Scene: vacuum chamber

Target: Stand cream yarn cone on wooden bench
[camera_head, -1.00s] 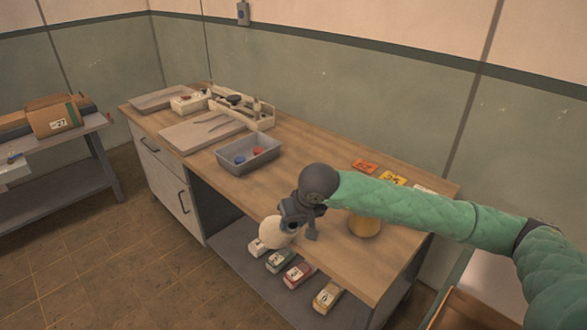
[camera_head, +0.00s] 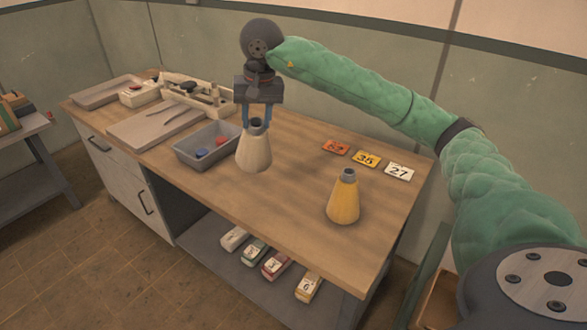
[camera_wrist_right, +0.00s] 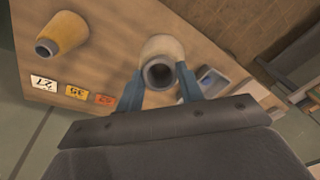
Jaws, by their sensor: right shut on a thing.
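The cream yarn cone (camera_head: 254,152) is upright over the wooden bench (camera_head: 290,215), just right of the grey bin. My right gripper (camera_head: 257,119) is above it, pointing down, with its blue fingers shut on the cone's dark narrow top. In the right wrist view the cream cone (camera_wrist_right: 161,58) sits between the two fingers (camera_wrist_right: 160,80). I cannot tell whether its base touches the bench top. A yellow cone (camera_head: 343,200) stands upright on the bench to the right. My left gripper is not in view.
A grey bin (camera_head: 183,157) with red and blue items is close left of the cream cone. Trays and a tool box (camera_head: 195,95) fill the bench's far left. Numbered cards (camera_head: 366,158) lie at the back right. The bench between the cones is clear.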

